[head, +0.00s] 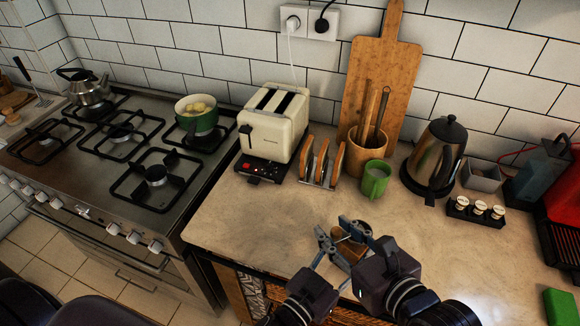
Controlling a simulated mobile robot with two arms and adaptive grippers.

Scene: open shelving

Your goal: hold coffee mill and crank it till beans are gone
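The coffee mill (351,246) is a small brown wooden body near the front edge of the counter, mostly hidden by my grippers. My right gripper (352,232) is at the mill, with grey fingers beside and over it. My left gripper (322,250) comes up from below on the mill's left side, its fingers close to it. The fingers of both overlap in the picture, so I cannot tell whether either one grips the mill or its crank. The crank and any beans cannot be made out.
Behind the mill stand a green mug (376,180), a toast rack (322,165) and a kettle (436,160). A toaster (273,125) is at the left, near the gas stove (120,140). A small holder with jars (476,211) is at the right. The counter between is clear.

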